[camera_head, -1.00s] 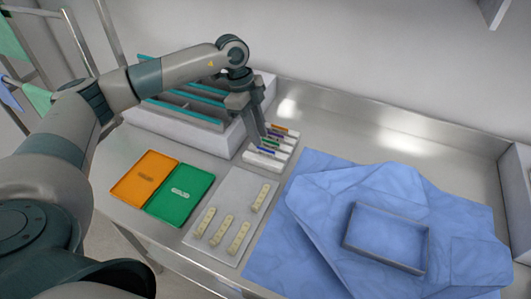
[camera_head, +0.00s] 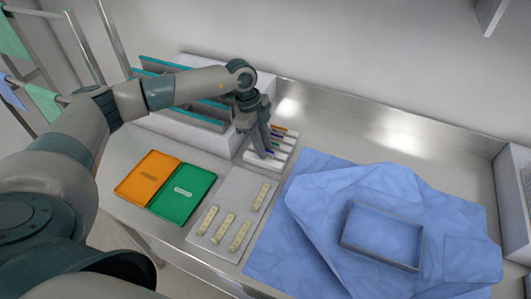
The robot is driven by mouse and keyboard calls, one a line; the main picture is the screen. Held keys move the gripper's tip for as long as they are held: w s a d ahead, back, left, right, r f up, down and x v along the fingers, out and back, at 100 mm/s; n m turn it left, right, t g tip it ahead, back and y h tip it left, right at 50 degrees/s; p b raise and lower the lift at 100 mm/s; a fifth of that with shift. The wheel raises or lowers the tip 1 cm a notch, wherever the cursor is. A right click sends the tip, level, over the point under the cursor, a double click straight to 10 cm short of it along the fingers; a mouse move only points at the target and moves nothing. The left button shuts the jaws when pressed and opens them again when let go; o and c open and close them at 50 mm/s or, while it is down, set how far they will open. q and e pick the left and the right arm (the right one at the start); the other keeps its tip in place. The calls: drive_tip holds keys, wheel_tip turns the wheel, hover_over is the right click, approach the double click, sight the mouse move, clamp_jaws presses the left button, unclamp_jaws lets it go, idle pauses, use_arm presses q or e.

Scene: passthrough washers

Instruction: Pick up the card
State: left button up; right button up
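My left gripper (camera_head: 265,152) points down over a small white rack (camera_head: 281,159) that holds several thin strips with coloured ends. An orange end (camera_head: 279,128) and a purple end (camera_head: 277,139) show at its back. The fingertips are at the left part of the rack and hide some of the strips. I cannot tell whether the fingers are open or touch a strip. An orange flat piece (camera_head: 149,175) and a green flat piece (camera_head: 183,192), each with a small label, lie to the left. Which item is the card is not clear. My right gripper is not in view.
A white plate (camera_head: 221,245) with several cream strips lies in front of the rack. A blue cloth (camera_head: 300,195) with a shallow rectangular frame (camera_head: 382,264) covers the right side. A box with teal-edged dividers (camera_head: 215,152) stands behind. Bare metal table shows at the back.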

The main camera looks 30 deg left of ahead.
use_arm(q)
drive_tip(key=shift+c, duration=0.3)
clamp_jaws()
drive_tip(key=shift+r, duration=0.15)
drive_tip(key=shift+r+b, duration=0.5)
drive_tip(key=shift+r, duration=0.1)
wheel_tip(320, 180, up, 2)
drive_tip(key=shift+r+b, duration=0.2)
drive_tip(key=shift+b, duration=0.55)
drive_tip(key=d+r+b, duration=0.4)
drive_tip(key=d+r, duration=0.3)
drive_tip(key=d, duration=0.4)
drive_tip(key=shift+w+d, duration=0.3)
drive_tip(key=shift+w, duration=0.15)
